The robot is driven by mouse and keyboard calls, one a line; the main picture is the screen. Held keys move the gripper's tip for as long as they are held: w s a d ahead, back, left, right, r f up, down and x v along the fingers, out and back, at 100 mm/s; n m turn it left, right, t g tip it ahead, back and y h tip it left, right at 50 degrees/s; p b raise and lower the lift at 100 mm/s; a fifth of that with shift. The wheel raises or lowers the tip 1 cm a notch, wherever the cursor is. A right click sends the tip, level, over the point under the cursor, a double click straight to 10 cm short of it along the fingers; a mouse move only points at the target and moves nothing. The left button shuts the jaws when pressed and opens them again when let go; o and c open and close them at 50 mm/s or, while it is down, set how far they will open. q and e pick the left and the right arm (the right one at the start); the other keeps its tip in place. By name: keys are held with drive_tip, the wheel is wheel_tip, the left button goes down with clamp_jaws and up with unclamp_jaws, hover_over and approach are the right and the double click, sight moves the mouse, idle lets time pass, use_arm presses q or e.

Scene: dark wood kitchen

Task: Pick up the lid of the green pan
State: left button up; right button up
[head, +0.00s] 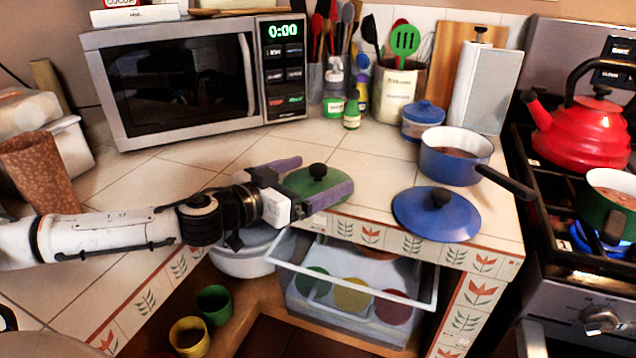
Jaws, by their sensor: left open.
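The green lid (306,184) with a black knob (318,170) lies on the tiled counter near its front edge. My left gripper (324,174) comes in from the left and is open. One purple-grey finger is on the far side of the knob and the other on the near side, covering the lid's front part. I cannot tell whether the fingers touch the lid. The green pan (604,218) stands uncovered on the stove at the right edge, partly cut off. My right gripper is not in view.
A blue lid (437,216) lies to the right, with an open blue saucepan (455,160) behind it. A microwave (190,75) stands at the back left. A red kettle (585,135) sits on the stove.

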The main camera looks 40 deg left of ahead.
use_arm(q)
drive_tip(key=shift+w+d, duration=0.25)
drive_tip(key=shift+w, duration=0.3)
drive_tip(key=shift+c, duration=0.5)
